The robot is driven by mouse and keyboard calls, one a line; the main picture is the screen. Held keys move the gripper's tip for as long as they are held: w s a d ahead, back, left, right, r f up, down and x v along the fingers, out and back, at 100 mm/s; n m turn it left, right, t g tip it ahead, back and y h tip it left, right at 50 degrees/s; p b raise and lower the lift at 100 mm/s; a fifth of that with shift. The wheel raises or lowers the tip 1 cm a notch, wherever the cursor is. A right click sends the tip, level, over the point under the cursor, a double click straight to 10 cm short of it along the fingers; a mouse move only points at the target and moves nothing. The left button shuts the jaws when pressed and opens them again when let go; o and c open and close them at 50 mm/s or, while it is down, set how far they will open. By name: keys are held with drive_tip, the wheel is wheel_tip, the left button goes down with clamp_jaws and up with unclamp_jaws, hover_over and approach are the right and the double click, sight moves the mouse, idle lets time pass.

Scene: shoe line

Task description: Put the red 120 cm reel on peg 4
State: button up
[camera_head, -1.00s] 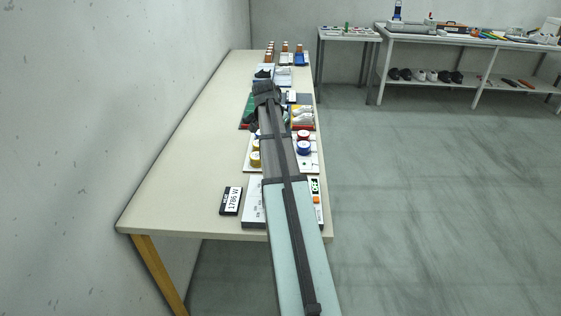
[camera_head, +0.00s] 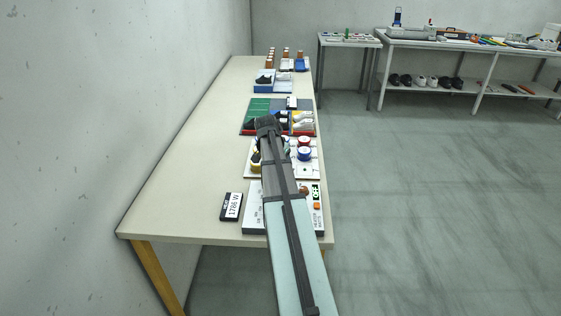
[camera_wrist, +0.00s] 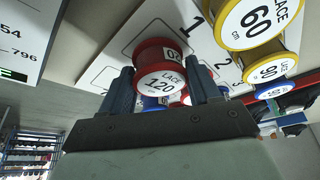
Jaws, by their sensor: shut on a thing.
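The red reel (camera_wrist: 161,68), marked LACE 120, is between the two fingers of my gripper (camera_wrist: 162,88) in the wrist view, and my gripper is shut on it. Behind it is the white peg board (camera_wrist: 117,68), with the numbers 1, 2 and 3 readable. I cannot tell whether the reel touches the board.
A red reel (camera_head: 305,142) and a blue reel (camera_head: 304,154) stand on the board's right. A green-and-red tray (camera_head: 258,105) lies beyond. The table's left side is bare.

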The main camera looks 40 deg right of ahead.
drive_tip(key=shift+f, duration=0.35)
drive_tip(key=o, duration=1.2)
drive_tip(key=shift+r, duration=0.1)
drive_tip(key=shift+r, duration=0.2)
drive_tip(key=w+v, duration=0.1)
drive_tip(key=v, duration=1.1)
drive_tip(key=shift+s, duration=0.45)
drive_tip(key=shift+r, duration=0.1)
